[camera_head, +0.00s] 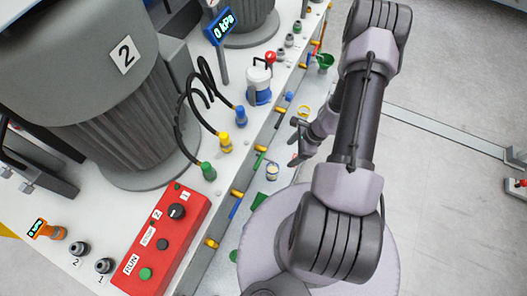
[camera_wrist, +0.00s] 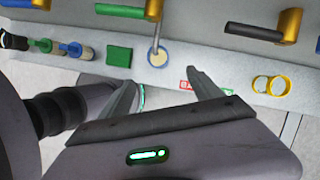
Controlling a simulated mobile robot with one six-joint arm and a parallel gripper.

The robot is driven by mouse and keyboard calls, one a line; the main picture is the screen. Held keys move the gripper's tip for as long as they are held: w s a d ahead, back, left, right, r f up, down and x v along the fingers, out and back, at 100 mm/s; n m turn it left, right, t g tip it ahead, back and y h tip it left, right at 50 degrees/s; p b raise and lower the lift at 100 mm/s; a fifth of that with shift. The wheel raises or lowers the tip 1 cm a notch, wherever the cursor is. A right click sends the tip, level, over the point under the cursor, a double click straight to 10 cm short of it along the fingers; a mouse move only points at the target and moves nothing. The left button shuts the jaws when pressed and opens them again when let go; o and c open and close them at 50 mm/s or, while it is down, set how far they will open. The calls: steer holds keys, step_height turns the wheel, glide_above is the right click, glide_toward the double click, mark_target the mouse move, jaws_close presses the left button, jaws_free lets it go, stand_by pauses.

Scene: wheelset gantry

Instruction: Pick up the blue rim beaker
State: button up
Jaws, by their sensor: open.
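A small round beaker (camera_head: 272,171) with a pale cream inside and what looks like a bluish rim stands on the narrow ledge along the gantry's front. In the wrist view the beaker (camera_wrist: 157,58) is seen nearly from above, just beyond the gap between my fingers, with a thin rod at its far side. My gripper (camera_head: 297,146) is beside the ledge in the head view, up and to the right of the beaker. In the wrist view my gripper (camera_wrist: 160,80) is open, with nothing between its fingers.
A green block (camera_wrist: 119,56) and small capped bottles (camera_wrist: 75,50) are left of the beaker; yellow rings (camera_wrist: 271,85) are right. Brass-ended pegs (camera_wrist: 290,20) jut out above the ledge. A red control box (camera_head: 160,240) is on the deck.

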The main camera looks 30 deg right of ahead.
steer(key=b, duration=0.4)
glide_toward(273, 168)
steer(key=x, duration=0.5)
steer(key=shift+s+d+f, duration=0.15)
steer(key=shift+s+d, duration=0.05)
steer(key=shift+s, duration=0.05)
steer(key=b+x, duration=0.2)
steer(key=x, duration=0.3)
steer(key=shift+w+a+f, duration=0.25)
steer(key=shift+f, duration=0.05)
steer(key=shift+r, duration=0.15)
